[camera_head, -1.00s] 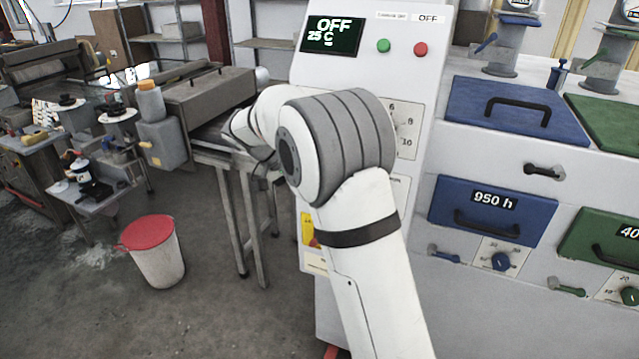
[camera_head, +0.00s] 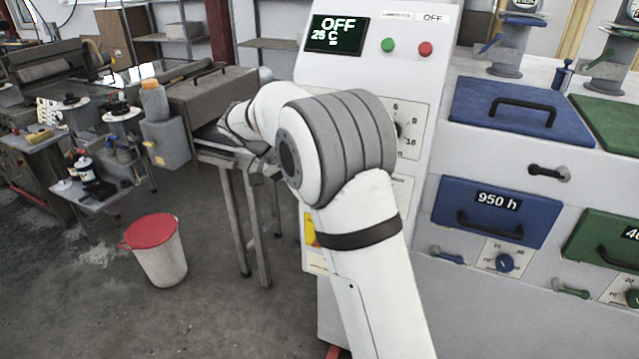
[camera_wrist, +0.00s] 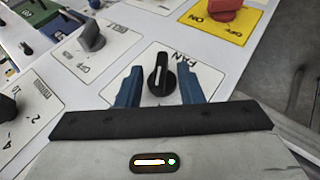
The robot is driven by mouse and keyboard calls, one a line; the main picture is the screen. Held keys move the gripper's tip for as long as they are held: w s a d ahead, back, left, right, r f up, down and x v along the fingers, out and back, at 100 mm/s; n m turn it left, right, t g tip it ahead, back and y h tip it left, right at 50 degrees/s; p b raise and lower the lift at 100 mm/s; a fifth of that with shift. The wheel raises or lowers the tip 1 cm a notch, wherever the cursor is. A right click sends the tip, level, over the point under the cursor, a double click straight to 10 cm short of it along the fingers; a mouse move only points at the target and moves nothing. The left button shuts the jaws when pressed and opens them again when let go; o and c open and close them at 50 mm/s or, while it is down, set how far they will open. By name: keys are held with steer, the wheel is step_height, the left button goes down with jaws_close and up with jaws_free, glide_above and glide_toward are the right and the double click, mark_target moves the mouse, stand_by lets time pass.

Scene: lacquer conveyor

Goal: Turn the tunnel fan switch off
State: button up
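The fan switch (camera_wrist: 159,75) is a black rotary knob with a pale pointer line, on a white plate marked FAN in the wrist view. My gripper (camera_wrist: 160,88) is open, with one blue finger on each side of the knob. A gap shows between each finger and the knob. The gripper and the fan switch are hidden behind my arm in the head view. The white control cabinet (camera_head: 385,75) has a display (camera_head: 337,35) reading OFF and 25 C.
A grey knob (camera_wrist: 92,38) marked OFF sits left of the fan plate, and a red knob (camera_wrist: 224,9) on a yellow plate marked ON sits upper right. Green (camera_head: 388,45) and red (camera_head: 426,48) buttons are on the cabinet. A lidded bucket (camera_head: 158,255) stands on the floor.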

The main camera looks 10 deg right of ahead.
steer(key=v, duration=0.6)
steer(key=s+d+n+y, duration=0.35)
steer(key=s+d, duration=0.25)
steer(key=s, duration=0.7)
steer(key=s+d+f+n+t+y, duration=0.1)
steer(key=s+f+y, duration=0.4)
steer(key=s, duration=1.1)
step_height(320, 180, down, 2)
steer(key=shift+s+f+n+t, duration=0.1)
steer(key=shift+s+n+t, duration=0.4)
steer(key=shift+t, duration=0.7)
